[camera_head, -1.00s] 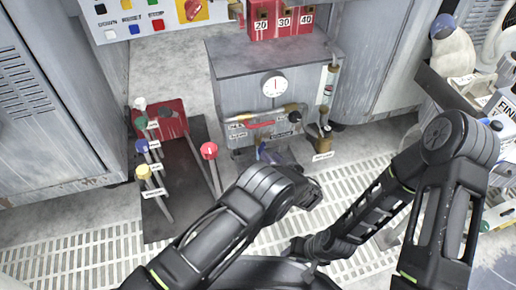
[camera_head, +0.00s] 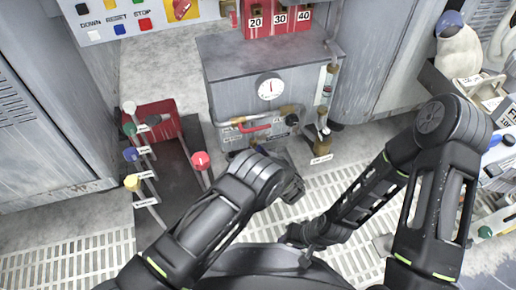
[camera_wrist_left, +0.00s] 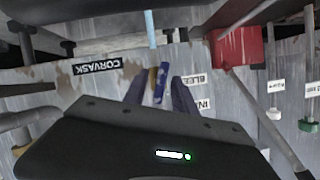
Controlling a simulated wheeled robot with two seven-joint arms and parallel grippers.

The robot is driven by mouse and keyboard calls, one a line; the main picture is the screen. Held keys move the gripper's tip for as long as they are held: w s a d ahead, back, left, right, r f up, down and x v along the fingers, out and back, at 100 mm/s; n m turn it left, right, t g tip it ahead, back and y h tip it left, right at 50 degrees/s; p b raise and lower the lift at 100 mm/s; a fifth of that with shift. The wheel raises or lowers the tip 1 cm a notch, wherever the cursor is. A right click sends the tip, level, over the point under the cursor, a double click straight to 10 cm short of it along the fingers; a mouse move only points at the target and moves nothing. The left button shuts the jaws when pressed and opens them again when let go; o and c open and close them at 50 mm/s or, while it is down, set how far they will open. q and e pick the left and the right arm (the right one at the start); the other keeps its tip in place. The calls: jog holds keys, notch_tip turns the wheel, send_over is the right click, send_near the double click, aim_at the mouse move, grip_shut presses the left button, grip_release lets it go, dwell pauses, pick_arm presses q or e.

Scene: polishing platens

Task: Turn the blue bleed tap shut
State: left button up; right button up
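The blue bleed tap (camera_wrist_left: 162,84) shows in the left wrist view as a narrow upright blue handle beside a brass-coloured part, with an upside-down BLEED label (camera_wrist_left: 197,80) to its right. The two dark fingers of my left gripper (camera_wrist_left: 159,90) stand apart on either side of it; contact cannot be told. In the head view the left gripper (camera_head: 272,157) is partly hidden by its own wrist at the foot of the grey cabinet (camera_head: 230,95), and the tap is not clear. My right gripper (camera_head: 305,245) is low in the middle, too small and dark to read.
A red-handled lever (camera_head: 201,160) stands left of my left arm. Blue (camera_head: 131,154) and yellow (camera_head: 133,182) knobbed levers are farther left. The cabinet carries a round gauge (camera_head: 270,88) and a red pipe handle (camera_head: 256,128). Floor grating (camera_head: 75,250) is open at lower left.

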pick_arm(q)
grip_shut()
dwell(0.4)
dwell(0.4)
jog(key=m+y, duration=0.1)
jog(key=m, duration=0.1)
jog(key=shift+d+m+y, duration=0.15)
jog(key=shift+m+y, duration=0.15)
jog(key=shift+y, duration=0.1)
jog(key=shift+m+y, duration=0.7)
jog(key=shift+m, duration=0.4)
grip_release()
